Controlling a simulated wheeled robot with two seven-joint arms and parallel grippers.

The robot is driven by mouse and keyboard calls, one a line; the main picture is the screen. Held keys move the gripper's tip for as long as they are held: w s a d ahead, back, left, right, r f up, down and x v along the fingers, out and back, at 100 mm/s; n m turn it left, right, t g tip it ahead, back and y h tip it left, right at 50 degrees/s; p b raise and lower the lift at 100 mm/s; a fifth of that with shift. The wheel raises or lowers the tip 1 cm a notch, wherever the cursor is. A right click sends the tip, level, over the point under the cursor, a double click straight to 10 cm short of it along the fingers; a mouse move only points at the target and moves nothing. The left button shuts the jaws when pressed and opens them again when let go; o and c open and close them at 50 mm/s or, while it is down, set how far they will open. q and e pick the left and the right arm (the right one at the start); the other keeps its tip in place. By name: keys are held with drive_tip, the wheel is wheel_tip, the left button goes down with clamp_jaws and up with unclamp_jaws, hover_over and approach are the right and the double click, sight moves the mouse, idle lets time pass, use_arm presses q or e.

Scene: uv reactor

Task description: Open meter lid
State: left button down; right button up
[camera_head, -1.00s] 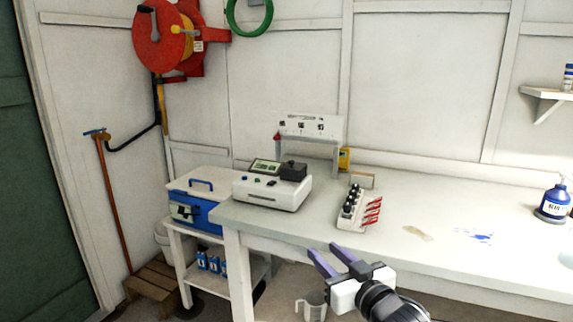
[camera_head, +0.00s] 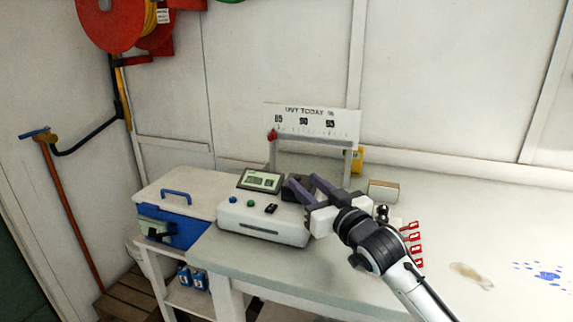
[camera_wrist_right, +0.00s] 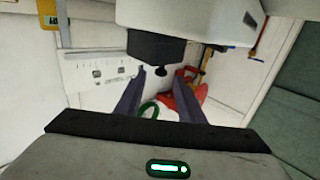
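The meter (camera_head: 262,224) is a white box with a tilted green-lit screen and small buttons, on the left end of the bench. Its dark lid block (camera_wrist_right: 157,47) sits on the meter's body at the end beside my gripper. In the head view that block is partly hidden by my fingers. My right gripper (camera_head: 302,184) is at the meter's right end, with its purple fingers spread. In the right wrist view the open fingers (camera_wrist_right: 160,74) point toward the dark block, one toward each side of it. I cannot tell whether they touch it. My left gripper is not in view.
A blue box with a white lid (camera_head: 178,192) stands left of the meter. A white scale stand (camera_head: 312,122) rises behind it. Red-handled items (camera_head: 415,238) are partly hidden behind my right arm. The bench's right side is mostly clear, with stains.

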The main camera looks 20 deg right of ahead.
drive_tip(key=w, duration=0.3)
drive_tip(key=w+a, duration=0.1)
drive_tip(key=w, duration=0.4)
drive_tip(key=shift+w+a, duration=0.3)
drive_tip(key=shift+a, duration=0.1)
drive_tip(key=shift+c, duration=0.4)
clamp_jaws()
